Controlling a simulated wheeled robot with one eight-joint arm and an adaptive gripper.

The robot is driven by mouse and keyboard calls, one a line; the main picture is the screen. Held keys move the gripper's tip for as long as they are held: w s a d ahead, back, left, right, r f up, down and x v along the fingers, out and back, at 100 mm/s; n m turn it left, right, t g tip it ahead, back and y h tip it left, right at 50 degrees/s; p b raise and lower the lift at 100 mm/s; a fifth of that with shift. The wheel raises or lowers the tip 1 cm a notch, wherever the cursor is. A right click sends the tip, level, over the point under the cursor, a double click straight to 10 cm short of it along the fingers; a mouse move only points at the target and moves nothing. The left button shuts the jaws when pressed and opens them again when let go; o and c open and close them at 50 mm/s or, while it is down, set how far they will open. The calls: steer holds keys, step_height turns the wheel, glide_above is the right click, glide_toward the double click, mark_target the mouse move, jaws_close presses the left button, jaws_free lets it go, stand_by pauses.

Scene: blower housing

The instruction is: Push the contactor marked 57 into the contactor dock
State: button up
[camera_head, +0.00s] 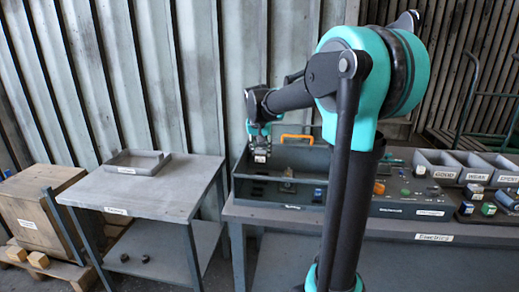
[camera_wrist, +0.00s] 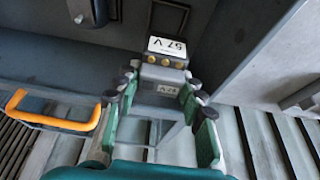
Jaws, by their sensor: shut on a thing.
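The contactor marked 57 (camera_wrist: 165,68) is a grey block with a white label and several brass-coloured terminals. My gripper (camera_wrist: 160,82) is shut on it, with green-and-black fingers on both sides of the block. In the head view my gripper (camera_head: 260,138) hangs over the left end of the dark open box on the bench, and the contactor's pale labelled face (camera_head: 260,156) shows below it. I cannot single out the contactor dock with certainty. A dark panel with a rectangular outline (camera_wrist: 168,17) lies beyond the contactor in the wrist view; contact between them cannot be told.
An orange handle (camera_head: 297,138) shows by the dark box; in the wrist view it is at left (camera_wrist: 52,112). A control panel (camera_head: 410,195) stands right of my arm. Grey sorting bins (camera_head: 438,165) are farther right. A side table (camera_head: 150,190) bears a shallow tray (camera_head: 137,170).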

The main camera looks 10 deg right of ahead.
mark_target(261, 162)
steer(key=shift+f, duration=2.75)
steer(key=shift+f, duration=1.2)
steer(key=o, duration=1.1)
steer(key=shift+o, duration=0.2)
steer(key=v, duration=1.2)
steer(key=shift+s, duration=0.1)
steer(key=shift+f, duration=0.1)
